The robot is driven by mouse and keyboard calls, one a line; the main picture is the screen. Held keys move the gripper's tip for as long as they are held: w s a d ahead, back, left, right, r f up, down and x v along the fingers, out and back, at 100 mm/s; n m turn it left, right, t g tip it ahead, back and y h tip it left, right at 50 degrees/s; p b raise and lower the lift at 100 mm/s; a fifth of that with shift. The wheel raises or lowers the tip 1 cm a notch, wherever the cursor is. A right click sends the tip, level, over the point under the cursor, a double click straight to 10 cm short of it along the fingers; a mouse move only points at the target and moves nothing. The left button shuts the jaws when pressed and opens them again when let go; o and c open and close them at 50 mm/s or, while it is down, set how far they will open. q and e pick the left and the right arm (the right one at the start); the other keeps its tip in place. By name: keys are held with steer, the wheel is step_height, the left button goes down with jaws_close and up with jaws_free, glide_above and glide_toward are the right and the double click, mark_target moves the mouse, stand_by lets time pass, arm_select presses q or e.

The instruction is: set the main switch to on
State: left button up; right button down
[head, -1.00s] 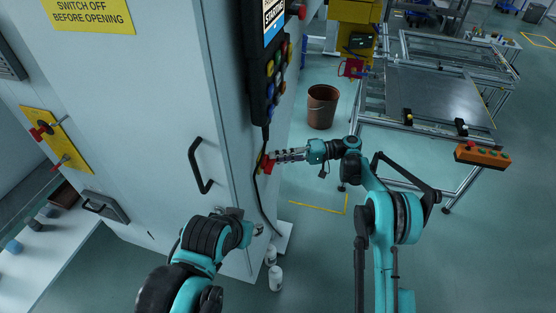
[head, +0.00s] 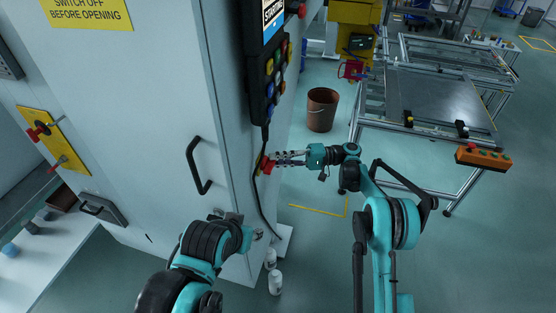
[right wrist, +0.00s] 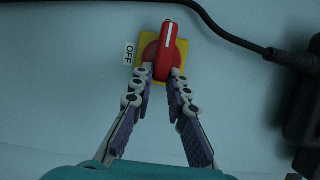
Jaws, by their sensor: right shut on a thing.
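The main switch is a red rotary handle with a white line on a round red base and a yellow plate. In the right wrist view its handle (right wrist: 167,50) points up, leaning slightly right, with a white OFF label (right wrist: 129,54) to its left. In the head view the switch (head: 266,165) is on the cabinet's right side face, partly hidden. My right gripper (right wrist: 163,78) has its fingers on either side of the handle's lower part, shut on it; it also shows in the head view (head: 277,161). My left gripper is low by the cabinet edge, its fingers not clear.
The grey cabinet (head: 150,100) fills the left, with a black door handle (head: 196,166). A control pendant (head: 268,80) hangs above the switch, and its black cable (right wrist: 225,35) passes close by. A brown bucket (head: 321,108) and a conveyor frame (head: 440,100) stand beyond.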

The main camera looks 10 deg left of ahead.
steer(key=c, duration=1.5)
jaws_free()
steer(key=shift+d, duration=0.1)
steer(key=v, duration=1.2)
steer(key=shift+f, duration=0.1)
step_height(320, 180, up, 8)
steer(key=s+m+t+h, duration=0.2)
steer(key=m+t+h, duration=0.1)
steer(key=t, duration=0.2)
steer(key=s+d+r+m+t+h, duration=0.25)
steer(key=s+d+h, duration=0.3)
steer(key=s, duration=0.35)
steer(key=s+d+f+t+h, duration=0.2)
steer(key=s+d, duration=0.4)
steer(key=s, duration=0.1)
steer(key=s+d+f+n+t+h, duration=0.1)
steer(key=s+d+f+t+h, duration=0.1)
steer(key=s+d, duration=0.4)
steer(key=s+d+f+t+h, duration=0.2)
steer(key=s+d, duration=0.4)
steer(key=s, duration=0.3)
steer(key=shift+f+n+h, duration=0.25)
steer(key=shift+f+h, duration=0.55)
steer(key=shift+h, duration=0.35)
